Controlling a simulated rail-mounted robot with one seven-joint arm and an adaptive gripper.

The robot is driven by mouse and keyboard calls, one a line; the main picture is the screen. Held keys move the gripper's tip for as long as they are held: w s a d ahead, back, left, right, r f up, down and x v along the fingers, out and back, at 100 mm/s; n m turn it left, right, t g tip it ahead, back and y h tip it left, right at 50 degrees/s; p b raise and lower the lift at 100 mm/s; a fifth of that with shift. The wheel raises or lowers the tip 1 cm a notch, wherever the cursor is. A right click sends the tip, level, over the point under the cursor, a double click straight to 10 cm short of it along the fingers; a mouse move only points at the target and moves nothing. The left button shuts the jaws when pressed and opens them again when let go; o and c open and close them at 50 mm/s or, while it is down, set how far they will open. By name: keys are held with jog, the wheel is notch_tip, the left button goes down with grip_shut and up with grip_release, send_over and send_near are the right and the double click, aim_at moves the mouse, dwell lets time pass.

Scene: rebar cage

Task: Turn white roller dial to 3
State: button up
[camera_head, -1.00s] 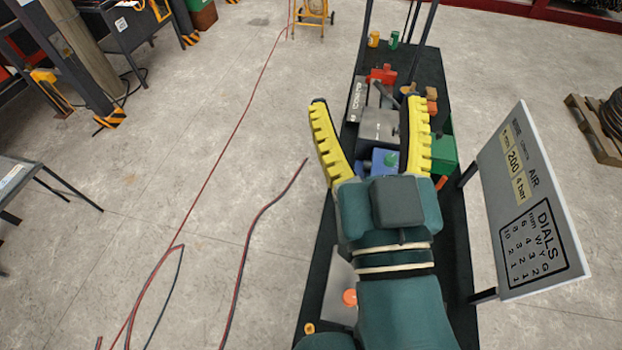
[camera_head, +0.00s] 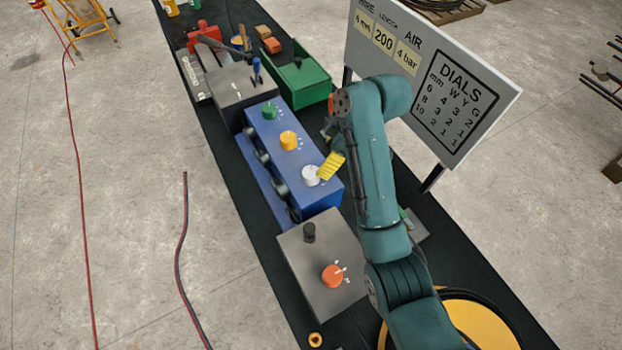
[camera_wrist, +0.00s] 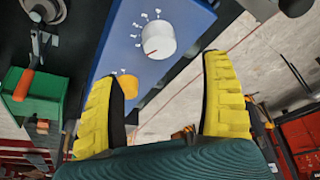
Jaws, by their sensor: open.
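The white roller dial (camera_head: 311,175) is on the near end of the top of a blue box (camera_head: 264,140). In the wrist view the white dial (camera_wrist: 158,40) shows a red pointer line and small white marks around it, too small to read surely. A yellow dial (camera_head: 288,139) and a green dial (camera_head: 269,111) stand behind it on the same box. My gripper (camera_wrist: 166,70) is open and empty, its yellow fingers spread wide. In the head view one yellow finger shows close by the white dial's right side; contact cannot be told. The other finger is mostly hidden by the arm.
A grey box (camera_head: 325,262) with an orange dial (camera_head: 333,275) and a black knob stands nearer. A green bin (camera_head: 302,82) and a grey machine (camera_head: 238,88) stand behind. A sign (camera_head: 425,80) with a dial table stands at the right. Open floor lies left.

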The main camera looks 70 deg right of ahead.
aim_at(312, 173)
jog(key=x, duration=1.1)
jog(key=shift+w+r, duration=0.1)
jog(key=shift+c, duration=0.2)
jog(key=c, duration=1.2)
